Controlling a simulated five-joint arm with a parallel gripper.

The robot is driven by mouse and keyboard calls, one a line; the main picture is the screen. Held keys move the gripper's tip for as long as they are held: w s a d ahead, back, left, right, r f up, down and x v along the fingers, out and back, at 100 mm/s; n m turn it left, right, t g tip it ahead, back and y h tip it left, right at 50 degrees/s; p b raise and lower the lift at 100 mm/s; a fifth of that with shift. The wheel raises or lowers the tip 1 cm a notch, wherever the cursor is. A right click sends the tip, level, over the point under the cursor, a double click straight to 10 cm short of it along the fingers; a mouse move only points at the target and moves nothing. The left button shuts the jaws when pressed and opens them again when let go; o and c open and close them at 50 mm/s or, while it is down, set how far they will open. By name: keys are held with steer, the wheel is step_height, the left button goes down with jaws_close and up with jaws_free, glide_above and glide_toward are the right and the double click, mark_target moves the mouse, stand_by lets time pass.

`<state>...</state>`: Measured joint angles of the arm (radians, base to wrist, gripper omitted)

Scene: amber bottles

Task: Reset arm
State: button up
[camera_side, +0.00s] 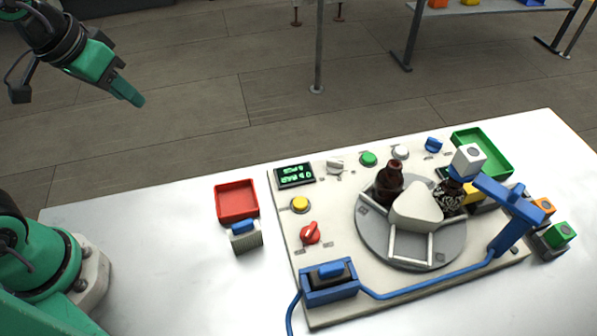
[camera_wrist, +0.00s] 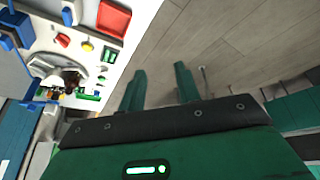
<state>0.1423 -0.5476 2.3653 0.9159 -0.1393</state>
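My gripper (camera_side: 132,97) is raised at the upper left of the side view, well away from the table and over the floor. In the wrist view my gripper (camera_wrist: 160,70) shows two green fingers apart with nothing between them. In the wrist view the bottles are too small to make out well.
The white panel (camera_side: 290,232) carries buttons, knobs and a green display. A red tray (camera_side: 237,201) and a small blue-topped block (camera_side: 243,236) sit left of it. A green tray (camera_side: 483,151) is at its back right. The left table is clear.

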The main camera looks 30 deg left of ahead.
steer(key=shift+t+y, duration=0.3)
steer(key=shift+t, duration=0.2)
steer(key=shift+s+a+f, duration=0.2)
steer(key=shift+s+a, duration=0.75)
steer(key=shift+s+a+f, duration=0.15)
steer(key=shift+s+a, duration=0.75)
steer(key=shift+s, duration=0.05)
